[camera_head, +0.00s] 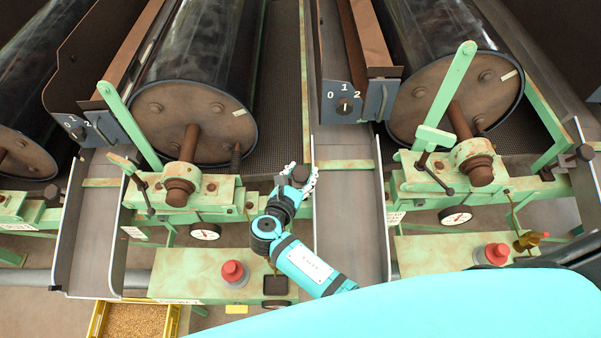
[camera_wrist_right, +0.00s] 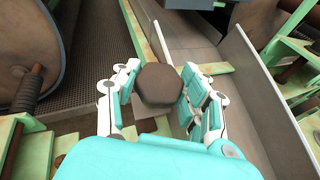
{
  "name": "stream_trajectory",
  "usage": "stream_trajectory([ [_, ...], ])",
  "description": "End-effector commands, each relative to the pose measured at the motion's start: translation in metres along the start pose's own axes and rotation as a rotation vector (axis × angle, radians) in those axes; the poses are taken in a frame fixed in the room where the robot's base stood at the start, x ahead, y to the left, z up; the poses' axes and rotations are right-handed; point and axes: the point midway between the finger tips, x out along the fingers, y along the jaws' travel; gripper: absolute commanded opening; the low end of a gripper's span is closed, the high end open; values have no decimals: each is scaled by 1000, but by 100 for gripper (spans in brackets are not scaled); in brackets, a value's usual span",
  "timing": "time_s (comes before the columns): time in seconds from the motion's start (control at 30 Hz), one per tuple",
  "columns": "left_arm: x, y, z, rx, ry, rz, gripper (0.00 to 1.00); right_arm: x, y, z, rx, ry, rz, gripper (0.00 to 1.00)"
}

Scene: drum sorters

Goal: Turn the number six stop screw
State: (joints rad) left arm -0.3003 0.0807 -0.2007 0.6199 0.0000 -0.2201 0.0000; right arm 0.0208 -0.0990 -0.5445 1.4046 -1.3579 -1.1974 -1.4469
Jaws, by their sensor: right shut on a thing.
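The stop screw (camera_wrist_right: 159,85) has a dark brown, faceted head and sits between the fingers of my right gripper (camera_wrist_right: 160,92) in the right wrist view. The fingers are closed on its sides. My left gripper is not in view.
A drum (camera_head: 195,118) stands behind the gripper's left side. A grey chute (camera_head: 348,210) runs just right of it. A dial plate (camera_head: 344,103) marked 0, 1, 2 is above. A red button (camera_head: 233,272) and a gauge (camera_head: 204,232) are in front, lower left.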

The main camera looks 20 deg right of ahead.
Motion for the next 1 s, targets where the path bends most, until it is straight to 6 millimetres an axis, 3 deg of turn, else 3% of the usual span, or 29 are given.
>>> stream_trajectory([
  [0.1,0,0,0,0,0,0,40,-1,-2,-5,-4,9,-5,11],
  [0.13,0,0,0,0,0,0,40,-1,-2,-5,-4,9,-4,46],
  [0.3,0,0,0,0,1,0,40,-1,-2,-4,-4,6,-3,68],
  [0.67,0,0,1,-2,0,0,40,-8,0,-2,-3,5,1,68],
  [1.0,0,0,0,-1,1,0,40,-62,-1,-3,-2,7,0,68],
])
